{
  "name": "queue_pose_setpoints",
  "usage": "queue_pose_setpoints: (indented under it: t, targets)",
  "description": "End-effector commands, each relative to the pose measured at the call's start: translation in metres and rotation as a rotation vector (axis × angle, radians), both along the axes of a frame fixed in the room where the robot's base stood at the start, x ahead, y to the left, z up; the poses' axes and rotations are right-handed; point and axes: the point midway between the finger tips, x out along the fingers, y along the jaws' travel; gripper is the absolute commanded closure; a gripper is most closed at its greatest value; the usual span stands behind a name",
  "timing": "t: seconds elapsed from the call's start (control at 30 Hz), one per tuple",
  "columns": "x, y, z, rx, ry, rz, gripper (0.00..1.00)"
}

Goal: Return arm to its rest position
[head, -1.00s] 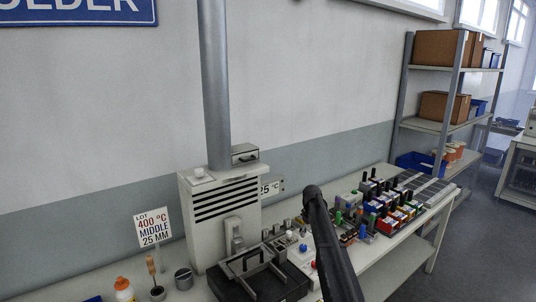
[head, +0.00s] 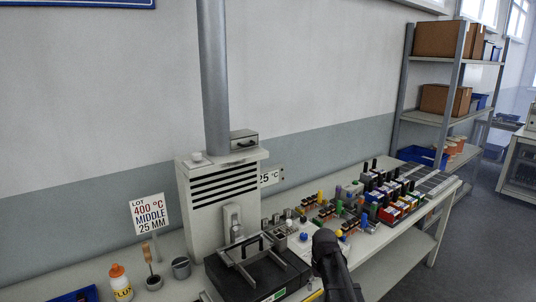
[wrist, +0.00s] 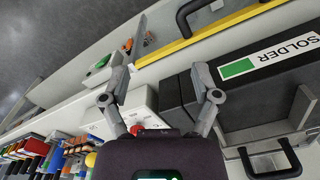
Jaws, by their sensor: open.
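My gripper (wrist: 157,98) is open in the wrist view. Its two grey fingers are spread apart with nothing held between them. It is above the bench, over a white box (wrist: 138,105) and beside the dark case marked SOLDER (wrist: 262,66). In the head view my dark arm comes up from the bottom edge, right of the black fixture with metal bars (head: 258,270). The fingers cannot be made out in the head view.
A vented grey unit with a pipe (head: 222,195) stands behind the fixture. Coloured connectors and bins (head: 385,195) crowd the bench to the right. A flux bottle (head: 121,284) and a sign (head: 150,215) are at left. Shelving (head: 455,90) stands at the back right.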

Motion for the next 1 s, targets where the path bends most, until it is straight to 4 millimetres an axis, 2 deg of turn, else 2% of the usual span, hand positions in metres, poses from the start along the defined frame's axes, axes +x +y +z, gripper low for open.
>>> queue_pose_setpoints:
  t: [0.03, 0.2, 0.3, 0.4, 0.53, 1.0]
  targets:
    - [-0.035, 0.0, -0.01, 0.0, 0.0, -0.022, 0.21]
    - [-0.102, 0.001, -0.025, 0.0, 0.0, -0.095, 0.21]
    - [-0.129, 0.001, -0.03, 0.0, 0.0, -0.127, 0.21]
    - [-0.146, 0.001, -0.033, 0.0, 0.0, -0.149, 0.21]
    - [-0.153, 0.001, -0.034, 0.0, 0.0, -0.163, 0.21]
    - [-0.152, 0.001, -0.033, 0.0, 0.0, -0.163, 0.21]
